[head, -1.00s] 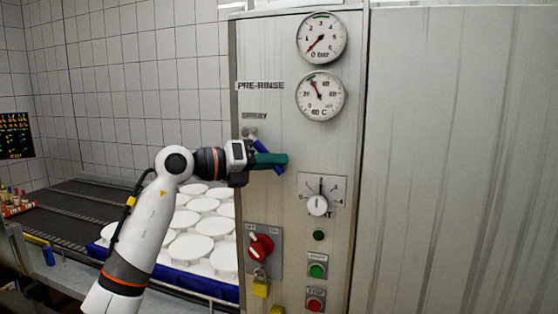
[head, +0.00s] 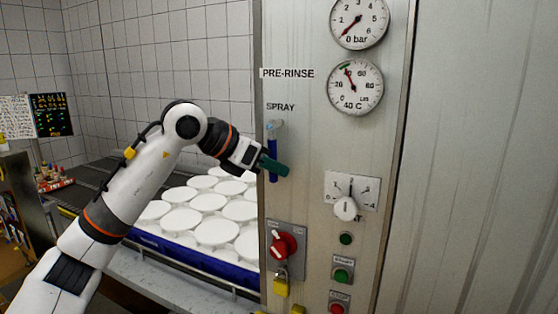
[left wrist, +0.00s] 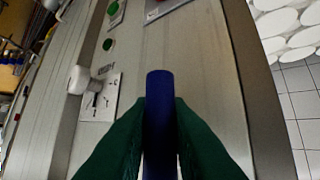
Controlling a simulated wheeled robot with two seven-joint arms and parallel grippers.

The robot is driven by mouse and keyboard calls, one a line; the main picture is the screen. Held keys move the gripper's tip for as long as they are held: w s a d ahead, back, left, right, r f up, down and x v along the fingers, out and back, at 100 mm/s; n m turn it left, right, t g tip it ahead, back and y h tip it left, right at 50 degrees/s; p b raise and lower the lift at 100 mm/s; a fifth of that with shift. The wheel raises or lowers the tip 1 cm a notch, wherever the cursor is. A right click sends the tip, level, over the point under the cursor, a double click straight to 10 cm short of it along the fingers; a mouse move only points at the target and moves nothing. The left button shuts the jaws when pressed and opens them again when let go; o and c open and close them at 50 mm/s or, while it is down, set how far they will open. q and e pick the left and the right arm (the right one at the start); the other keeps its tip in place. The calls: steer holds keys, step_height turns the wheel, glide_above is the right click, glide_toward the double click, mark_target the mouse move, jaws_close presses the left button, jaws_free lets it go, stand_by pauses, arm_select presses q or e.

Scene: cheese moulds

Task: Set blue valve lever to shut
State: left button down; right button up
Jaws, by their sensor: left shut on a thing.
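The blue valve lever (head: 272,146) is on the steel panel under the SPRAY label. It hangs almost straight down from its grey pivot (head: 273,125). My left gripper (head: 276,166), with green fingers, is shut on the lever's lower part and hides some of it. In the left wrist view the lever (left wrist: 160,115) stands between the two green fingers of the left gripper (left wrist: 160,108), its rounded end sticking out past them. My right gripper is not in view.
Below the lever is a red rotary switch (head: 284,244) with a yellow padlock (head: 281,284). A white selector knob (head: 345,208), green button (head: 342,275) and two gauges (head: 355,87) are on the panel. Left of it, a blue tray (head: 200,256) holds several white moulds.

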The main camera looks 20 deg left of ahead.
arm_select(q)
steer(key=shift+a+y, duration=0.25)
steer(key=shift+y, duration=0.05)
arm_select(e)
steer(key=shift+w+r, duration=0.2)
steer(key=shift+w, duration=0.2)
arm_select(q)
steer(key=c, duration=1.6)
jaws_free()
steer(key=shift+c, duration=0.2)
